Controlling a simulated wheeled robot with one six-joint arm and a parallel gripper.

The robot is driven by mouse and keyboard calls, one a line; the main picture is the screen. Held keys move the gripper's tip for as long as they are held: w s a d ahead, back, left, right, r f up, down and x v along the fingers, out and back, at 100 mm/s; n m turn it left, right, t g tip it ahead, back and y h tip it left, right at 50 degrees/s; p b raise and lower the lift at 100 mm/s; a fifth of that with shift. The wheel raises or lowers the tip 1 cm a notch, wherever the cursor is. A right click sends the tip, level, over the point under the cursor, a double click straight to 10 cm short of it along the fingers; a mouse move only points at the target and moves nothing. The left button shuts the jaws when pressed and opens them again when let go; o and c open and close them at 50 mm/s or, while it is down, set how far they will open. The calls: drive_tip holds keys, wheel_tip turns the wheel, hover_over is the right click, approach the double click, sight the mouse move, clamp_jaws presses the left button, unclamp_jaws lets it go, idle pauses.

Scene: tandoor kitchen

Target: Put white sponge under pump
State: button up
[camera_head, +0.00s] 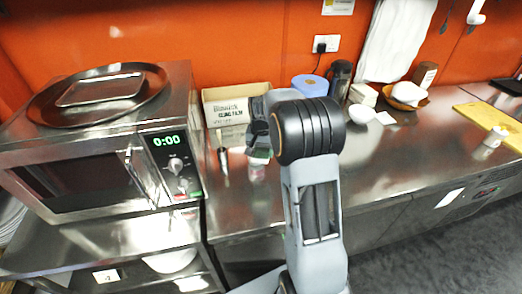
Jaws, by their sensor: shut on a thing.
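My gripper (258,146) is above the steel counter, right of the microwave, partly hidden by my own arm. It is shut on a small clear bottle (257,171) with a greenish-white upper part, which hangs below the fingers and looks upright. This bottle may be the pump; its top is hidden by the gripper. Whether its base touches the counter is hard to tell. A small flat white piece (385,118), perhaps the white sponge, lies on the counter to the right, beside a white bowl (362,113). It is well apart from my gripper.
Behind the gripper are a cardboard box (228,103) and a blue roll (310,85). A dark jug (340,78), brown bowl (405,98) and yellow board (492,122) stand further right. The front right-middle counter is clear.

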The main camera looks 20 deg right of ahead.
sight(261, 149)
drive_tip(key=shift+f+b, duration=0.3)
drive_tip(key=shift+f, duration=0.3)
drive_tip(key=o, duration=0.9)
wheel_tip(261, 149, up, 13)
drive_tip(key=s+a+n+t, duration=0.1)
drive_tip(key=s+a+n, duration=0.1)
drive_tip(key=s, duration=0.5)
drive_tip(key=s+a+f+n+t, duration=0.1)
drive_tip(key=s+a+n+t, duration=0.1)
drive_tip(key=s+a, duration=0.2)
drive_tip(key=s+a+f+n+t, duration=0.1)
drive_tip(key=s+a, duration=0.3)
drive_tip(key=s, duration=0.6)
drive_tip(key=shift+s+a+f+n, duration=0.15)
drive_tip(key=shift+s+n, duration=0.15)
drive_tip(key=shift+n, duration=0.6)
